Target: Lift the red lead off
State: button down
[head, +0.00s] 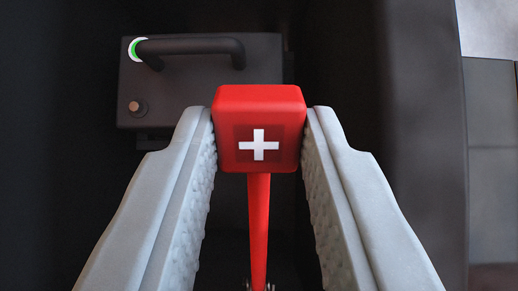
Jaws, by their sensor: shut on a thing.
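The red lead (258,220) shows in the head view as a red block with a white plus sign and a red stem running down toward the bottom of the picture. My gripper (259,135) is shut on the red block, one pale textured finger on each side of it. Behind and below the block is a dark battery-like box (205,85) with a black handle, a green ring at the handle's left end and a small copper-coloured post (135,106) at its left. The post is bare. The block hides part of the box, and I cannot tell whether it touches it.
The box sits in a dark recess. A dark wall (425,130) rises close on the right, with grey floor tiles (492,170) beyond it. The left side is dark, with little detail visible.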

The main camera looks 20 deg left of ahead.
jog(key=shift+s+d+r+y, duration=0.1)
jog(key=shift+d+r+y, duration=0.3)
jog(key=shift+d+y, duration=0.3)
jog(key=shift+d+r+y, duration=0.45)
jog(key=shift+d+y, duration=0.1)
jog(key=shift+d, duration=0.15)
jog(key=shift+s+d+r+y, duration=0.1)
jog(key=shift+d+r+y, duration=0.3)
jog(key=shift+d+y, duration=0.3)
jog(key=c, duration=1.1)
grip_release()
jog(key=shift+r, duration=0.1)
notch_tip(320, 180, up, 10)
jog(key=shift+f, duration=0.1)
